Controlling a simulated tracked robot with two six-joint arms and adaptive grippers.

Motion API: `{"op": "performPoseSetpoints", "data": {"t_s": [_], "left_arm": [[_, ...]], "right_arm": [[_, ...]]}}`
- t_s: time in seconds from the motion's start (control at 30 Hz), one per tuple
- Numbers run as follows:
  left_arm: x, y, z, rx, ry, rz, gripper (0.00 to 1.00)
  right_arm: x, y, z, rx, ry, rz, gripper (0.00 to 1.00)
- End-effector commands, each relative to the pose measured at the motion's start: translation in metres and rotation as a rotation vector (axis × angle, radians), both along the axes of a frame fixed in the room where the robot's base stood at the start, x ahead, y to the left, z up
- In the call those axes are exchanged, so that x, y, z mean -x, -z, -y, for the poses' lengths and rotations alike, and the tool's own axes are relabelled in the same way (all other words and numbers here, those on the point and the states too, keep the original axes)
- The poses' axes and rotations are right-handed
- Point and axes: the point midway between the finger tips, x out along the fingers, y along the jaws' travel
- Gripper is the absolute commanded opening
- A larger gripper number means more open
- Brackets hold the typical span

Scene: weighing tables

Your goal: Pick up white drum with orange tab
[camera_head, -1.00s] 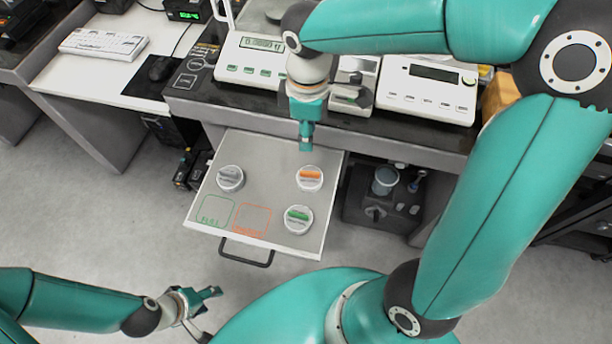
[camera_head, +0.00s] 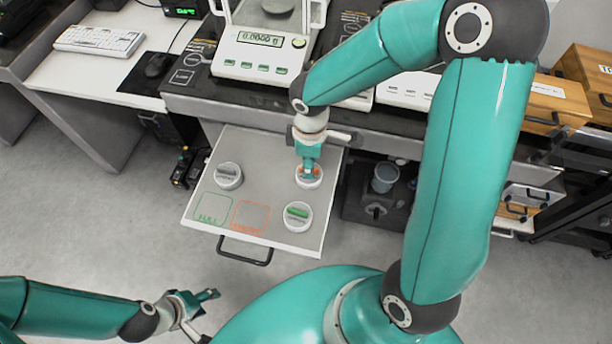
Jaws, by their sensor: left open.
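The white drum with the orange tab (camera_head: 309,182) stands in the open drawer (camera_head: 262,160), at its right side. My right gripper (camera_head: 308,172) points down right over this drum and covers most of the orange tab. I cannot tell whether its fingers touch the tab or whether they are closed. My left gripper (camera_head: 207,302) is open and empty, low at the left over the floor, away from the drawer.
A drum with a grey tab (camera_head: 228,175) and a drum with a green tab (camera_head: 298,216) stand in the same drawer. Green and orange outlined squares lie at its front. A balance (camera_head: 262,55) stands on the table behind.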

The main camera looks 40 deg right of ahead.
Motion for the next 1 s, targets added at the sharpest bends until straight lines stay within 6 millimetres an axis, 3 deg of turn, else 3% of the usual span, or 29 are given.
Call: {"op": "performPoseSetpoints", "data": {"t_s": [0.13,0.4,0.63,1.0], "left_arm": [[0.0000,0.0035,0.0000,0.000,0.000,0.000,0.50],[0.0000,0.0033,0.0000,0.000,0.000,0.000,0.50],[0.0001,0.0033,0.0000,0.000,0.000,0.000,0.50],[0.0000,0.0032,0.0000,0.000,0.000,0.000,0.50]], "right_arm": [[0.0007,0.0169,-0.0003,0.000,-0.001,-0.001,0.38],[0.0006,0.0182,-0.0001,0.000,0.001,0.000,0.36],[0.0005,0.0180,-0.0001,0.000,0.001,0.000,0.00],[0.0004,0.0176,0.0000,0.000,0.001,0.000,0.00]]}}
